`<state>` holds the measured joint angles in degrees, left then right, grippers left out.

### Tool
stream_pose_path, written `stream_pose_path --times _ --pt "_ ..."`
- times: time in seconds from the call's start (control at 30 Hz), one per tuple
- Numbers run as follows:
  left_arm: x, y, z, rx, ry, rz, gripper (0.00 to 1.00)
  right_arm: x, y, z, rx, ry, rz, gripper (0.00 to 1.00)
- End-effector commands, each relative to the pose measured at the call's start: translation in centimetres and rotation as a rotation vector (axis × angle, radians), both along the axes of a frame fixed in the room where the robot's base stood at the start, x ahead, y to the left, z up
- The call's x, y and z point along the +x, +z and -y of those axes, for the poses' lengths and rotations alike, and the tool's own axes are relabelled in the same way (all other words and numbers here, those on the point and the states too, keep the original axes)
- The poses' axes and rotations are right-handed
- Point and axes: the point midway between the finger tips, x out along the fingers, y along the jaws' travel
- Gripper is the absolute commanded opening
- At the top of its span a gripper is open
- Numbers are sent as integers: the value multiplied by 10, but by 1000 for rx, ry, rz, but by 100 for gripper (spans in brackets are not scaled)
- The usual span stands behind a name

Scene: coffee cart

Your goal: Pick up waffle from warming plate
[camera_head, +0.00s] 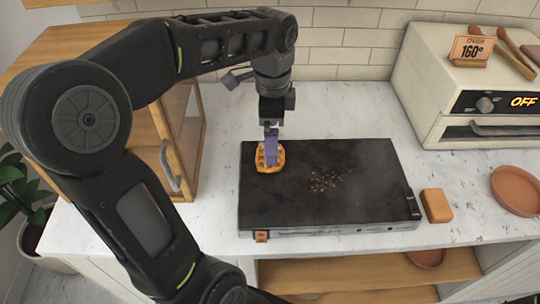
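The round golden-brown waffle (281,159) lies at the back left of the dark flat warming plate (300,200). My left gripper (271,158) points down from above, with its purple-grey fingertips over the middle of the waffle. The fingers hide part of the waffle. They overlap it in this view, and I cannot tell whether they touch it or whether they are open or shut. My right gripper is not in view.
Crumbs (328,180) lie mid-plate. An orange-brown block (436,205) and a terracotta dish (517,190) are on the marble counter to the right. A wooden cabinet (188,125) stands left of the plate.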

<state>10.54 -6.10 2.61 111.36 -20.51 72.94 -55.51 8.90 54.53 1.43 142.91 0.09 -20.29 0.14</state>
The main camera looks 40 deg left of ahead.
Motion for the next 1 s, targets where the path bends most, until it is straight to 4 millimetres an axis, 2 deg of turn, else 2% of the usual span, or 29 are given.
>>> stream_pose_path --times 0.17,0.5,1.0 --pt "-1 -6 0 0 0 -1 100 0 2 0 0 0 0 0" --pt "-6 -50 -1 0 0 -2 100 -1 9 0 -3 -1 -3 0" --pt "-5 -52 -1 0 0 0 100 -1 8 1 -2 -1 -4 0"
